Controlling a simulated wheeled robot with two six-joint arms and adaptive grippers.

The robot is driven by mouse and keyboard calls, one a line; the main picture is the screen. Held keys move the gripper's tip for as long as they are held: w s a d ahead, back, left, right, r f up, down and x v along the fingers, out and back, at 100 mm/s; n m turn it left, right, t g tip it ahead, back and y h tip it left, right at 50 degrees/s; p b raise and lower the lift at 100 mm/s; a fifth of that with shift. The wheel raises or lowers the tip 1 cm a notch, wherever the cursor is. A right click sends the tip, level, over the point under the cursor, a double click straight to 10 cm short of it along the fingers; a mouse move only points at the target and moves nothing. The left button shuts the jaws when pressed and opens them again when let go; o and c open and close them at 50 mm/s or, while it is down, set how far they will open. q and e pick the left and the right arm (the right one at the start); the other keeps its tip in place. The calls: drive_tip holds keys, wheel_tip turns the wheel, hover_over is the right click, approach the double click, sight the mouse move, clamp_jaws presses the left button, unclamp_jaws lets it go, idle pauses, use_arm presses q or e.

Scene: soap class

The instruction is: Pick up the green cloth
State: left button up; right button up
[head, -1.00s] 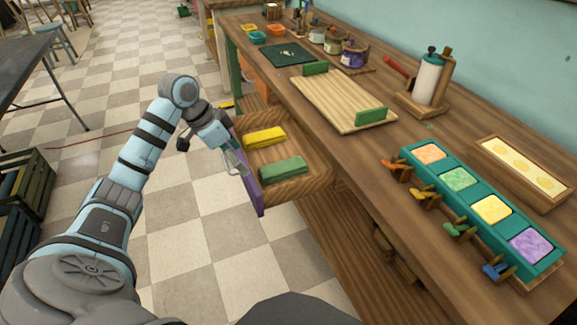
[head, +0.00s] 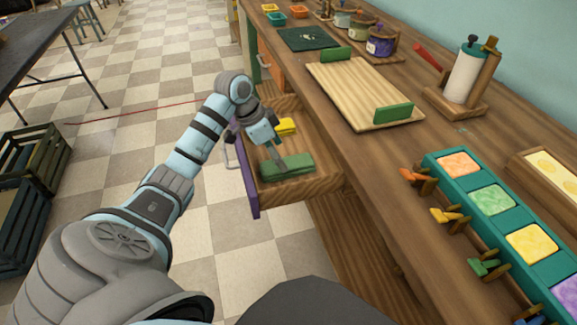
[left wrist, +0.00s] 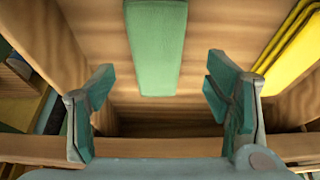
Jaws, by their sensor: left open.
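The green cloth (head: 287,165) lies folded in the open drawer (head: 300,189) below the worktop. In the left wrist view the green cloth (left wrist: 156,45) lies flat, ahead of the fingers and roughly between their lines. My left gripper (head: 277,160) is over the drawer, close above the cloth. In the left wrist view my left gripper (left wrist: 160,100) is open and empty, with a finger on each side. My right gripper is not in view.
A yellow cloth (head: 286,126) lies in the same drawer, behind the green one; it also shows in the left wrist view (left wrist: 293,42). The drawer has a purple front (head: 244,180). A wooden tray (head: 362,90) stands on the worktop (head: 385,165).

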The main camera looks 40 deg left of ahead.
use_arm(q)
drive_tip(key=x, duration=0.1)
drive_tip(key=b+x, duration=0.1)
drive_tip(key=x, duration=0.1)
drive_tip(key=shift+s+d+f+b, duration=0.1)
drive_tip(key=shift+d+f+b, duration=0.1)
drive_tip(key=shift+f+b, duration=0.15)
drive_tip(key=shift+f, duration=0.15)
drive_tip(key=shift+c, duration=0.6)
drive_tip(key=c, duration=1)
drive_tip(key=shift+r, duration=0.3)
drive_tip(key=shift+r+p, duration=0.4)
drive_tip(key=shift+p, duration=0.05)
wheel_tip(320, 180, up, 19)
drive_tip(key=p, duration=0.9)
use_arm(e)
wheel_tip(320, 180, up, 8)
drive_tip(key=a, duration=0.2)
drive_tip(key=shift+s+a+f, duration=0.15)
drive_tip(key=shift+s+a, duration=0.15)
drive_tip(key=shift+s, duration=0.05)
use_arm(q)
drive_tip(key=shift+f, duration=0.1)
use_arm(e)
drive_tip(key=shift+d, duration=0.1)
